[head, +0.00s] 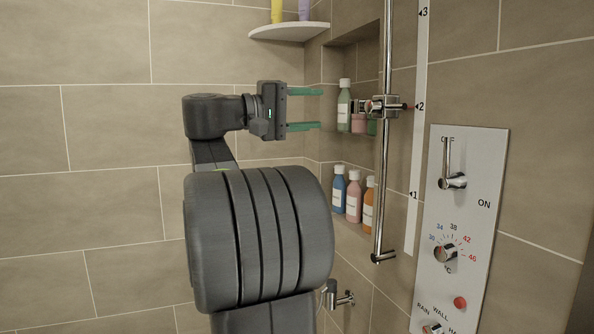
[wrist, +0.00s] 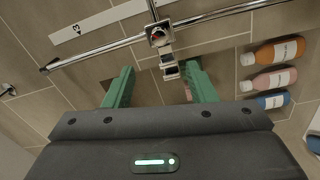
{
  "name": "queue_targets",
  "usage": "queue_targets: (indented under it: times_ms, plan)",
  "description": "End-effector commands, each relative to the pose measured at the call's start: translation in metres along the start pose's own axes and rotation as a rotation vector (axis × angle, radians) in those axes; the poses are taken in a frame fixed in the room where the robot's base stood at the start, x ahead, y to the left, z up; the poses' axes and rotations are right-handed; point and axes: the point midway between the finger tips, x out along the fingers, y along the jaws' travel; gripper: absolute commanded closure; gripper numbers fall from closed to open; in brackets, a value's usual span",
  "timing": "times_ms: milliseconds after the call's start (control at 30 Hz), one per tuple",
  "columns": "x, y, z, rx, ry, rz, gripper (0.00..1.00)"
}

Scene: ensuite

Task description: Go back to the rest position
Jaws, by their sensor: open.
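My gripper (head: 305,108) shows in the head view at the upper middle, at the end of my raised arm, with its green fingers pointing right toward the wall niche. The two fingers are spread apart with nothing between them. In the wrist view my gripper (wrist: 160,88) also shows open, with the slider holder on the rail beyond the fingertips. A green bottle (head: 344,105) stands in the upper niche, to the right of the fingertips and apart from them as far as the head view shows.
A vertical chrome rail (head: 383,190) with a slider holder (head: 385,106) stands right of my gripper. Blue (head: 338,190), pink (head: 353,196) and orange (head: 368,204) bottles stand in the lower niche. A corner shelf (head: 289,32) is above. A control panel (head: 459,230) is at right. The left wall is bare.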

Motion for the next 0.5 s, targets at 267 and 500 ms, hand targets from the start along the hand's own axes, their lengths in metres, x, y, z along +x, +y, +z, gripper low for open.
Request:
queue_targets:
  times_ms: [267, 500]
  plan:
    - [0.047, 0.001, 0.001, 0.000, -0.004, 0.001, 0.49]
    - [0.090, 0.001, 0.000, 0.000, -0.003, 0.001, 0.49]
